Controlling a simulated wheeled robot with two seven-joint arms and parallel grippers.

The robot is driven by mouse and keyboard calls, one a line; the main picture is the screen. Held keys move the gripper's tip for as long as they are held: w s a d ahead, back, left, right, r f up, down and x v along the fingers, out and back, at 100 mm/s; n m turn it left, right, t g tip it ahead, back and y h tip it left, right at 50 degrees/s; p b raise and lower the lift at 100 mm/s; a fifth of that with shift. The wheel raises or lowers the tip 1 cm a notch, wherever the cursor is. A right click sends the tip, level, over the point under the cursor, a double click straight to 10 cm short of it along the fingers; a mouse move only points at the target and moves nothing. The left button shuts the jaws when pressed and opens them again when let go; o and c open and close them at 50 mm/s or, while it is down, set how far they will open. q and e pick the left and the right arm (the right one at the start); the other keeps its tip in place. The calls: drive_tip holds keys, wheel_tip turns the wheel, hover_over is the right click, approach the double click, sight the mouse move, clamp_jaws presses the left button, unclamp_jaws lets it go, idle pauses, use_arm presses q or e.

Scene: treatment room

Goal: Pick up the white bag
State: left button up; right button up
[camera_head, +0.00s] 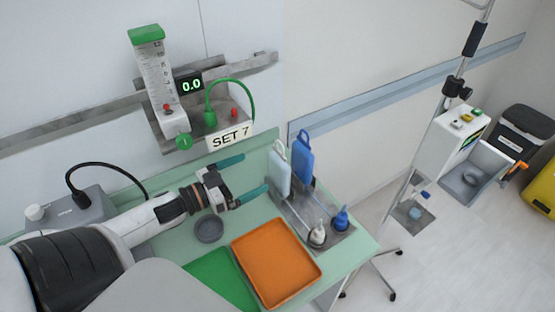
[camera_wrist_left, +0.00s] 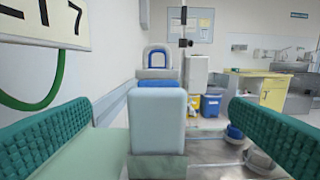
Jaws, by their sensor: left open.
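The white bag (camera_head: 279,172), pale bluish white with a loop handle on top, stands upright on the grey metal holder at the back of the table. In the left wrist view the bag (camera_wrist_left: 157,115) is centred ahead, between the two finger lines. My left gripper (camera_head: 243,178) is open, with teal ribbed fingers spread apart and pointing at the bag. The fingers are short of the bag, with a gap in front of it. A blue bag (camera_head: 303,158) stands right behind it, partly hidden in the wrist view. My right gripper is not in view.
An orange tray (camera_head: 276,264), a green mat (camera_head: 218,281) and a grey bowl (camera_head: 209,229) are on the table.

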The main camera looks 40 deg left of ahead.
sight(285, 155)
use_arm(q)
drive_tip(key=x, duration=0.3)
drive_tip(key=p+x, duration=0.1)
drive_tip(key=x, duration=0.1)
drive_tip(key=shift+w+d+r, duration=0.2)
drive_tip(key=shift+w, duration=0.15)
drive_tip(key=shift+w+d+f, duration=0.1)
drive_tip(key=shift+w+d, duration=0.05)
drive_tip(key=shift+w, duration=0.4)
drive_tip(key=shift+w+p, duration=0.25)
drive_tip(key=shift+p, duration=0.15)
drive_tip(key=p+x, duration=0.1)
drive_tip(key=x, duration=0.3)
drive_tip(key=shift+w+p, duration=0.35)
drive_tip(key=shift+s, duration=0.1)
drive_tip(key=c, duration=1.7)
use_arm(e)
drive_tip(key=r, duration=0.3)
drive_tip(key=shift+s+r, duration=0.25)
